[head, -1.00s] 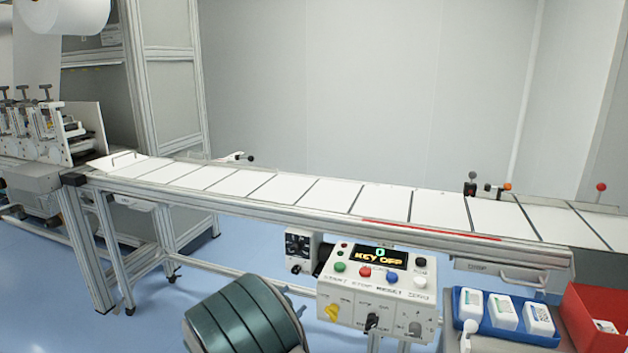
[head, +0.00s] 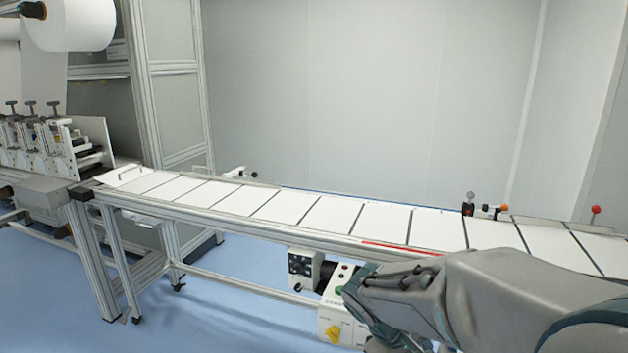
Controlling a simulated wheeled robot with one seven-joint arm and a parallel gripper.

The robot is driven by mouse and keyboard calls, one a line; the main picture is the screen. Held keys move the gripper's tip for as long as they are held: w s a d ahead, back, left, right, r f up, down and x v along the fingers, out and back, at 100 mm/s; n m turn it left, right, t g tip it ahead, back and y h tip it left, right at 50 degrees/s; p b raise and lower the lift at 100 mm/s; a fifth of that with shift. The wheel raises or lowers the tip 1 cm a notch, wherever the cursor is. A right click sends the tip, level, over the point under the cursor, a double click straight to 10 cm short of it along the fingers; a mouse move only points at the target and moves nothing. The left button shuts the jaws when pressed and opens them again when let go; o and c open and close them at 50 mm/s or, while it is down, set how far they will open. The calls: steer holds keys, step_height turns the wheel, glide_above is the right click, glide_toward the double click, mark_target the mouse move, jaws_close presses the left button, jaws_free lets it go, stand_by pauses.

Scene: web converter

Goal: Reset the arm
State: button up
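My arm reaches in from the right edge in the head view. My gripper (head: 362,300) is at its left end, in front of the control box (head: 338,310) below the conveyor. It hides most of the box, including the display. A green button, a red light and a yellow knob (head: 332,332) still show at the box's left side. I cannot tell whether the gripper is open or shut, or whether it touches the box.
The conveyor (head: 285,205) carries white sheets from the machine (head: 45,150) at left toward the right. A red-knobbed lever (head: 595,212) stands at its far right edge. A small dark-faced unit (head: 303,268) hangs beside the box. Blue floor is clear at lower left.

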steer(key=s+a+r+m+t+y+p, duration=0.1)
steer(key=s+a+r+m+y+p, duration=0.2)
steer(key=s, duration=0.6)
steer(key=shift+s+r+m+y+p, duration=0.2)
steer(key=shift+r+m+y+p, duration=0.25)
steer(key=shift+r+m+y, duration=1.3)
steer(key=shift+r+n+h, duration=0.25)
steer(key=shift+r+h, duration=0.1)
steer(key=shift+h, duration=0.1)
